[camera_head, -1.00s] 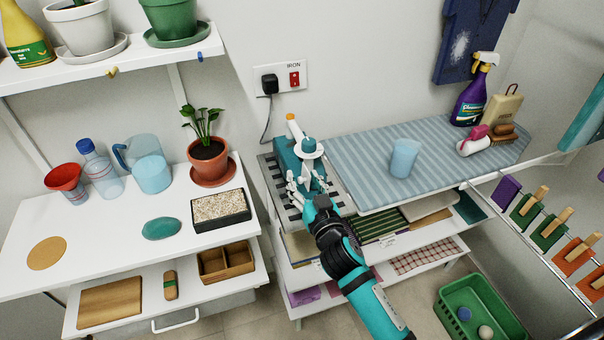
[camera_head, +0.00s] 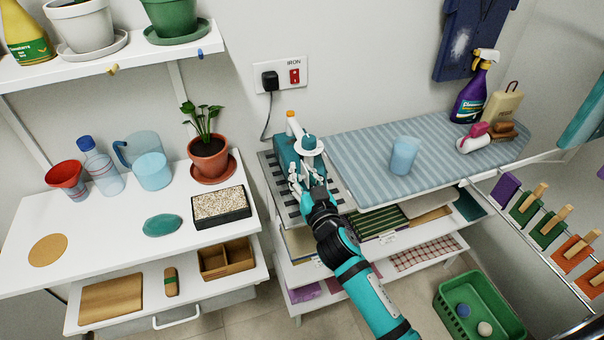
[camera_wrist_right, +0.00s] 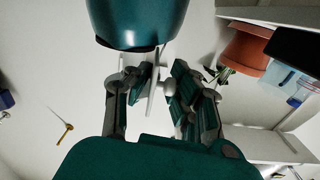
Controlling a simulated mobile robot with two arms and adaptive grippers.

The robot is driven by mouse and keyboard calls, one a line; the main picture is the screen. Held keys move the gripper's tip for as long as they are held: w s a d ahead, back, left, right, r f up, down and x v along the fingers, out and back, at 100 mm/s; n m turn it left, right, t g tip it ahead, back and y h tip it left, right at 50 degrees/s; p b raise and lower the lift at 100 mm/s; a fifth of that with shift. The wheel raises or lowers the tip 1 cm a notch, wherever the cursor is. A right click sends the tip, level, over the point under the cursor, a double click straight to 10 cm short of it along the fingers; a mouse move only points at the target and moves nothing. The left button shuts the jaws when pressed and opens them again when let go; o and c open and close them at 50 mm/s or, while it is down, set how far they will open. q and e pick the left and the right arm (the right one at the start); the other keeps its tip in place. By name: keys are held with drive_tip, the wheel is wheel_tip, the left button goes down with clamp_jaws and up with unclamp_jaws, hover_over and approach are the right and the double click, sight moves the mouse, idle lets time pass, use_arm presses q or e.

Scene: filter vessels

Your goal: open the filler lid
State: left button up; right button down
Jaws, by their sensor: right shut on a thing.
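The teal iron (camera_head: 286,158) stands on a dark slotted rest at the left end of the ironing board. A white disc-like piece, which looks like the filler lid (camera_head: 311,152), is at its front beside a teal cap. My right gripper (camera_head: 309,184) is at this lid, reaching in from below. In the right wrist view the lid (camera_wrist_right: 152,88) shows nearly edge-on between the fingers, with a small pale knob, below a teal rounded body (camera_wrist_right: 138,22). The fingers are closed around the knob. How far the lid stands open I cannot tell. My left gripper is out of view.
A light blue cup (camera_head: 404,155) stands on the striped ironing board (camera_head: 360,160). A potted plant (camera_head: 209,158) and a gravel tray (camera_head: 220,207) stand on the white table to the left. A socket with a black plug (camera_head: 270,80) is on the wall behind.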

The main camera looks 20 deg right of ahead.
drive_tip(key=shift+a+f+n, duration=0.1)
drive_tip(key=shift+a+n, duration=0.1)
drive_tip(key=shift+n, duration=0.5)
drive_tip(key=shift+a+f+n, duration=0.1)
drive_tip(key=shift+a+n, duration=0.05)
drive_tip(key=shift+n, duration=0.55)
drive_tip(key=c, duration=1.1)
unclamp_jaws()
drive_tip(key=shift+c, duration=0.2)
drive_tip(key=s, duration=1.2)
drive_tip(key=shift+d, duration=0.2)
